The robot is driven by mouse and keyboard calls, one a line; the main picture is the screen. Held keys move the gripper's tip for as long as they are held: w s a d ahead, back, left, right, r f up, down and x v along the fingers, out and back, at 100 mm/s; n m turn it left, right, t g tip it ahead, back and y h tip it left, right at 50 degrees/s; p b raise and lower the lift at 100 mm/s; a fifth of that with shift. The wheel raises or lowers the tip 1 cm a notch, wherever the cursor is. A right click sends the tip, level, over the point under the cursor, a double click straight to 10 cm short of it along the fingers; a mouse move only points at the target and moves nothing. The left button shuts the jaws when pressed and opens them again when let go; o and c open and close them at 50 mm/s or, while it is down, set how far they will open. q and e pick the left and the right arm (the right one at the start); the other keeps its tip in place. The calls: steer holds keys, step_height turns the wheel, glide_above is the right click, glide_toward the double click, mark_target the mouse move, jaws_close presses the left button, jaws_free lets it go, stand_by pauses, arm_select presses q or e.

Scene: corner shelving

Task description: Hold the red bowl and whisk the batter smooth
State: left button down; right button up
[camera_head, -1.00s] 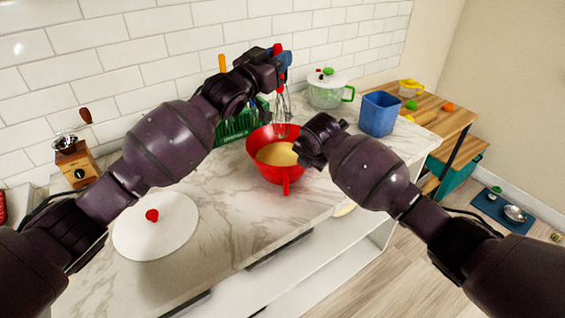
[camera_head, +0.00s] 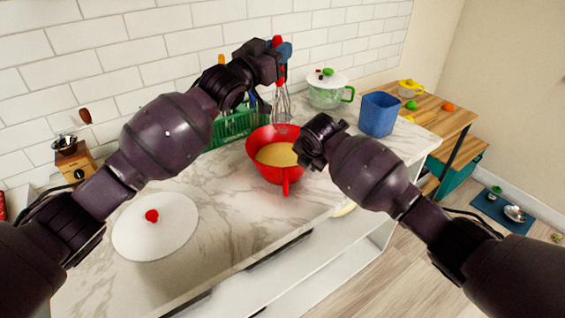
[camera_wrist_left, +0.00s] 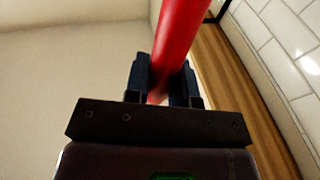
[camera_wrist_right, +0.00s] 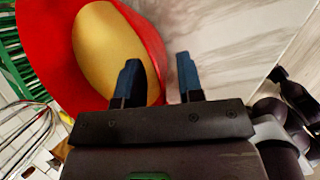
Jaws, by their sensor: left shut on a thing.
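The red bowl (camera_head: 264,147) stands on the marble counter with smooth-looking tan batter (camera_head: 277,154) in it. My left gripper (camera_head: 281,53) is shut on the red handle of the whisk (camera_head: 282,103). The whisk hangs upright with its wire head over the bowl's back rim, seemingly above the batter. The left wrist view shows the red handle (camera_wrist_left: 180,40) between the fingers. My right gripper (camera_head: 309,150) is at the bowl's right side. In the right wrist view its fingers (camera_wrist_right: 158,78) are apart, with the bowl's rim (camera_wrist_right: 155,45) passing between or just beyond them; contact is unclear.
A white lid (camera_head: 155,235) with a red knob lies at the front left. A green rack (camera_head: 232,126) stands behind the bowl. A wooden grinder (camera_head: 77,165) is at the far left.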

steer(key=shift+r, duration=0.1)
steer(key=v, duration=1.2)
arm_select(q)
steer(key=shift+s, duration=0.1)
arm_select(e)
steer(key=shift+s, duration=0.15)
